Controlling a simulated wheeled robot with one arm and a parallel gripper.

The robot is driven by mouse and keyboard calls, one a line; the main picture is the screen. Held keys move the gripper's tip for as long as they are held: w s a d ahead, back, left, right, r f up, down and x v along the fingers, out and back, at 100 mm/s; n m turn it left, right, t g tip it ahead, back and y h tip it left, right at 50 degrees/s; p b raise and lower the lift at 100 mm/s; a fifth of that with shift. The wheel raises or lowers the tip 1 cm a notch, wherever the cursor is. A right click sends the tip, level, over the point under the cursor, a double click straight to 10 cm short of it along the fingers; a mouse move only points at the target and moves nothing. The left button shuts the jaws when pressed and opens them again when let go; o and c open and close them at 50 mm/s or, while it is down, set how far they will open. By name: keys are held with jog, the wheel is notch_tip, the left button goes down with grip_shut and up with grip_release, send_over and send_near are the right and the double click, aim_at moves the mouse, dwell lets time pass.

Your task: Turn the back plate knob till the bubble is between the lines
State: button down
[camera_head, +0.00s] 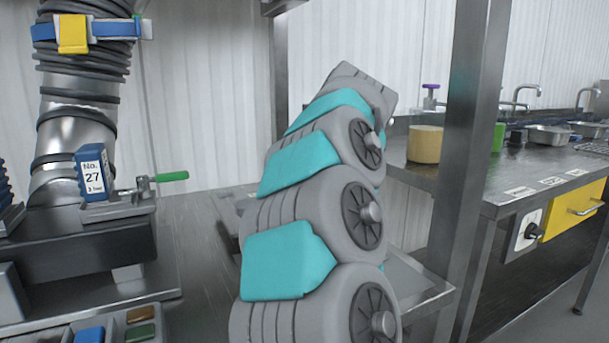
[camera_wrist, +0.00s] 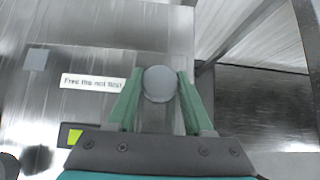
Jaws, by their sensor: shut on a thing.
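In the wrist view my gripper (camera_wrist: 161,80) has its two green fingers closed on the sides of a round grey knob (camera_wrist: 158,84). A white label (camera_wrist: 93,82) just left of the knob seems to read "Free this nut first". A small bright yellow-green patch in a dark frame (camera_wrist: 74,135) shows lower left, partly hidden by my gripper's body. It may be the bubble level, but no bubble or lines can be made out. In the head view my own arm hides the gripper and the knob.
A steel post (camera_head: 465,130) stands right of my arm. Beyond it is a steel counter (camera_head: 470,190) with a tan pot (camera_head: 425,144) and a yellow drawer (camera_head: 572,211). At left are a "No. 27" block (camera_head: 92,175) and a green-handled clamp (camera_head: 172,177).

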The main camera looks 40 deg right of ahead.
jog(key=n+y, duration=0.2)
jog(key=shift+w+n, duration=0.15)
jog(key=shift+n, duration=0.25)
jog(key=shift+n+y, duration=0.5)
jog(key=shift+n, duration=0.1)
jog(key=shift+c, duration=1.4)
grip_release()
jog(key=shift+d, duration=0.1)
jog(key=shift+s, duration=0.2)
